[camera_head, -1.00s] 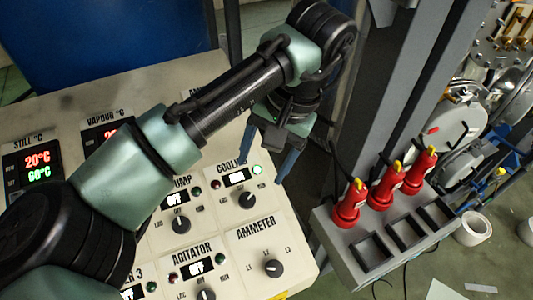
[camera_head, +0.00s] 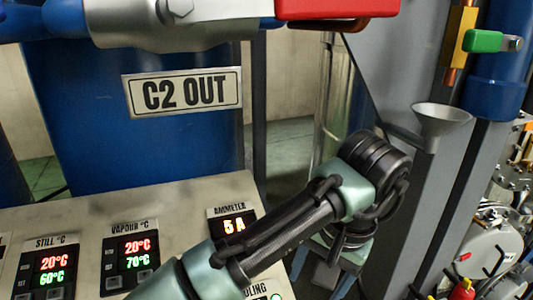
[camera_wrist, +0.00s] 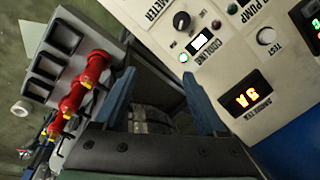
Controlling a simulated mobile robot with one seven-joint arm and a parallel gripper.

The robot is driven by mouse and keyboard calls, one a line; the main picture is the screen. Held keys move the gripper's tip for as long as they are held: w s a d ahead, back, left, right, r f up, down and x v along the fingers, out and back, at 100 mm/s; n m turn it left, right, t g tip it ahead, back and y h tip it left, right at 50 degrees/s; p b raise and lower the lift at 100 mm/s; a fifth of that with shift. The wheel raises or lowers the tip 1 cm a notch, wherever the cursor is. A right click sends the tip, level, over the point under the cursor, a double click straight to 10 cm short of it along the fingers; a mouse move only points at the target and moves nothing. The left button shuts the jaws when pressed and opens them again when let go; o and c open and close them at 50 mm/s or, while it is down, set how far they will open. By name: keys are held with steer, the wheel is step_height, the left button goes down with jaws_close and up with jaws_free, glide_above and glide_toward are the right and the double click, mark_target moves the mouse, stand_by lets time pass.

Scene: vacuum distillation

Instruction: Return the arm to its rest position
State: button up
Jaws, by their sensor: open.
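My arm reaches from the bottom of the head view up to the right, over the right end of the control panel (camera_head: 75,210). My gripper (camera_head: 320,276) points down beyond the panel's right edge, with its two blue fingers apart. In the wrist view my gripper (camera_wrist: 157,77) is open, with nothing between its fingers. The ammeter reads 5 A in the head view. Much of the lower panel is hidden by my arm or out of the head view.
A blue vessel labelled C2 OUT (camera_head: 100,150) stands behind the panel. A grey funnel (camera_head: 440,118) and grey posts (camera_head: 385,60) stand right of my arm.

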steer(key=w+d+r+m+t+h, duration=0.1)
steer(key=d+r+h, duration=0.1)
steer(key=d, duration=0.3)
steer(key=w+d+r+t+h, duration=0.1)
steer(key=d+r+t+h, duration=0.15)
steer(key=d, duration=0.35)
step_height(320, 180, up, 7)
steer(key=w+d+t+h, duration=0.2)
steer(key=w+t+h, duration=0.1)
steer(key=t+h, duration=0.1)
steer(key=a+r+n+t+y, duration=0.2)
steer(key=a+n+t+y, duration=0.55)
steer(key=a, duration=1.45)
steer(key=s+r+t+b, duration=1)
steer(key=s+r+b, duration=0.2)
steer(key=s+r, duration=0.1)
steer(key=shift+s+d+t+h+b, duration=0.2)
steer(key=shift+d+t+h+b, duration=0.1)
steer(key=shift+d+t+b, duration=0.1)
